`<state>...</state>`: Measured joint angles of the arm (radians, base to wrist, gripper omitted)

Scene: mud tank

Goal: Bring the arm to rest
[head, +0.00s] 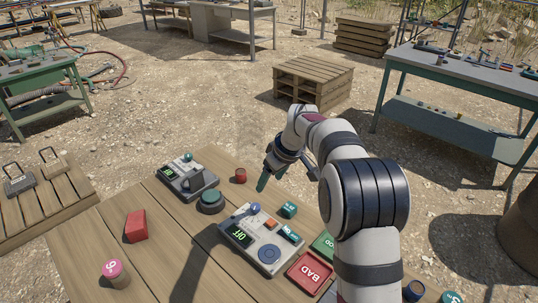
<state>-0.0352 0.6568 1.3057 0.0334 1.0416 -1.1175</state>
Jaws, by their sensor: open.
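My arm reaches in from the lower right of the head view and bends over the wooden table (165,235). My gripper (287,180) is open and empty, pointing down above the table's far edge. One teal finger shows clearly; the other is partly hidden behind my arm. Below the gripper are a grey control box (262,240) with an "OFF" display and a small teal cube (289,210). Both look apart from the fingers.
A second grey box (187,177), a round teal button (211,201), a red cylinder (240,175), a red block (136,226) and a pink-topped cylinder (115,273) stand on the table. A red "BAD" tray (311,273) and a green tray (323,246) lie near my arm.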

